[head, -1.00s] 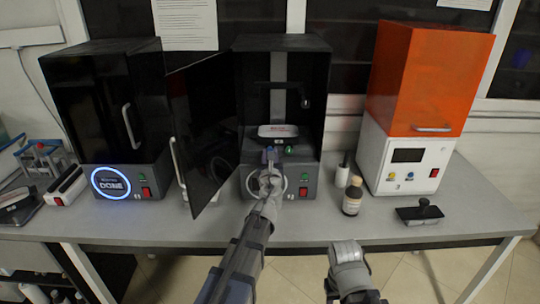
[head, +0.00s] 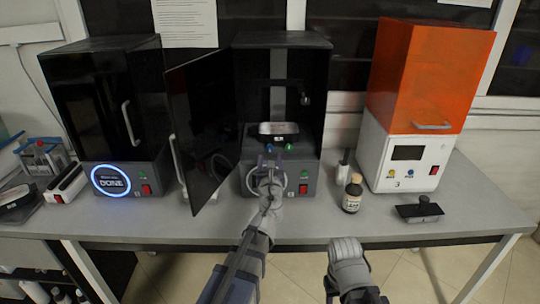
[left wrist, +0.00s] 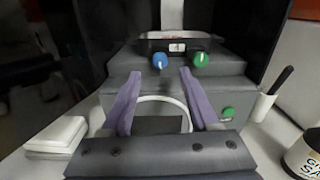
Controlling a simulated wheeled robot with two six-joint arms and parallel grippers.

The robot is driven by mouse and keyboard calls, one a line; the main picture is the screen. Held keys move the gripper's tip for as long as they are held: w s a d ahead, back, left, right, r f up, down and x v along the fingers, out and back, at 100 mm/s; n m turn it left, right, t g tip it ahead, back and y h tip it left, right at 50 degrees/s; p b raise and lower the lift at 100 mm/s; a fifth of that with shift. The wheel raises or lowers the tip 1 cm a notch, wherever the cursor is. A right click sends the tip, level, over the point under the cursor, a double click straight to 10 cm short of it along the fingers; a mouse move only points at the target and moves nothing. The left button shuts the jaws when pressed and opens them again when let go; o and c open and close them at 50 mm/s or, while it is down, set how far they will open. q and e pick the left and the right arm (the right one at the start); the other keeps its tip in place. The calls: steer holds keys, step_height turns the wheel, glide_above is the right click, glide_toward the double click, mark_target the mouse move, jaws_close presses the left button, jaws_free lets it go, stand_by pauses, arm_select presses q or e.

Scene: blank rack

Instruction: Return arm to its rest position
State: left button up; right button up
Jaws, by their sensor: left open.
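My left gripper (head: 270,160) is open and empty in front of the middle black machine (head: 281,55), whose door (head: 203,130) stands open to the left. In the left wrist view its two purple fingers (left wrist: 160,100) are spread apart before the machine's round ring and dark screen. A dark-edged tray (head: 278,129) with a pale label sits inside the machine, beyond the fingers and apart from them. A blue knob (left wrist: 160,60) and a green knob (left wrist: 201,59) show below the tray. My right arm (head: 347,265) shows at the bottom; its fingertips cannot be made out.
A closed black machine (head: 105,110) with a lit DONE ring stands left. An orange-hooded white machine (head: 415,110) stands right. A brown bottle (head: 352,194) and a black-handled tool (head: 420,210) are on the table to the right. The table's front strip (head: 150,225) is clear.

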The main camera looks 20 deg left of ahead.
arm_select(q)
steer(key=v, duration=0.2)
steer(key=shift+s, duration=0.3)
steer(key=s+f+n+g+y+p, duration=0.1)
steer(key=s+f+n+g+p, duration=0.25)
steer(key=n, duration=0.55)
steer(key=s+f+n+g+y+p, duration=0.1)
steer(key=s+f+n+g+p, duration=0.15)
steer(key=s+n+g, duration=0.4)
steer(key=s+d+f+n+g+h+p, duration=0.2)
steer(key=s+d+n, duration=0.4)
steer(key=s, duration=0.3)
steer(key=s+d+f+n+g+h+p, duration=0.2)
steer(key=s+d+n+g, duration=0.3)
steer(key=s+d, duration=0.3)
steer(key=shift+s+d+f+n+g+h+p, duration=0.3)
steer(key=shift+s+f+n+h+p, duration=0.15)
steer(key=shift+n+h, duration=0.45)
